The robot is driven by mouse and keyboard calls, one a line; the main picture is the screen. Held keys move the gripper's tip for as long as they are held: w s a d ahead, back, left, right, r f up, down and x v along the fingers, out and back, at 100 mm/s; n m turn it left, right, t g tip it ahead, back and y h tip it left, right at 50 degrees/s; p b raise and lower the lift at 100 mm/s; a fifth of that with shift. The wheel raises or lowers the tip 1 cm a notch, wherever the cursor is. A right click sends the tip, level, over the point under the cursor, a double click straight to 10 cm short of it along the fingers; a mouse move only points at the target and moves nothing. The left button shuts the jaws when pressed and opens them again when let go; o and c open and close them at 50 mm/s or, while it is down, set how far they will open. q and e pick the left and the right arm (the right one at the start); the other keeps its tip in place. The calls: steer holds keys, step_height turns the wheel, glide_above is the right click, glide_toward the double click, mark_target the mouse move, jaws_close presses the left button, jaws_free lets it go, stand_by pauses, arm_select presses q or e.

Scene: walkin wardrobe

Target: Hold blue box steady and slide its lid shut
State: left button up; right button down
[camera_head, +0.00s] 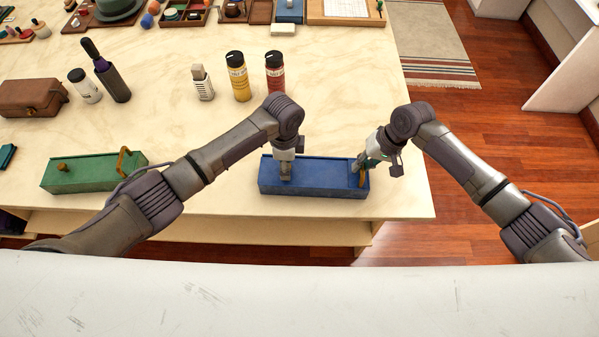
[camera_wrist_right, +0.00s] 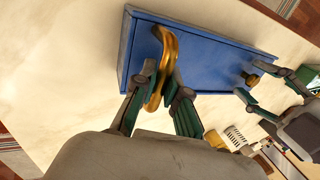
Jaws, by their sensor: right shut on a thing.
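The blue box (camera_head: 325,187) lies lengthwise near the table's front edge, its long blue top showing in the right wrist view (camera_wrist_right: 200,55). No gap in the top can be made out. My right gripper (camera_head: 361,163) is at the box's right end, shut on a brass loop handle (camera_wrist_right: 165,60), with one finger on each side of it. My left gripper (camera_head: 286,176) points down over the box's left part. In the right wrist view its fingers (camera_wrist_right: 272,88) stand apart near a small brass knob (camera_wrist_right: 250,78). The head view hides that knob behind the gripper.
A green box (camera_head: 90,175) with a brass handle lies left on the table (camera_head: 170,120). The table's right edge is close to my right arm.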

arm_select(q)
steer(key=shift+r, duration=3.05)
arm_select(e)
steer(key=c, duration=1.1)
jaws_free()
steer(key=shift+c, duration=0.2)
steer(key=shift+r, duration=0.1)
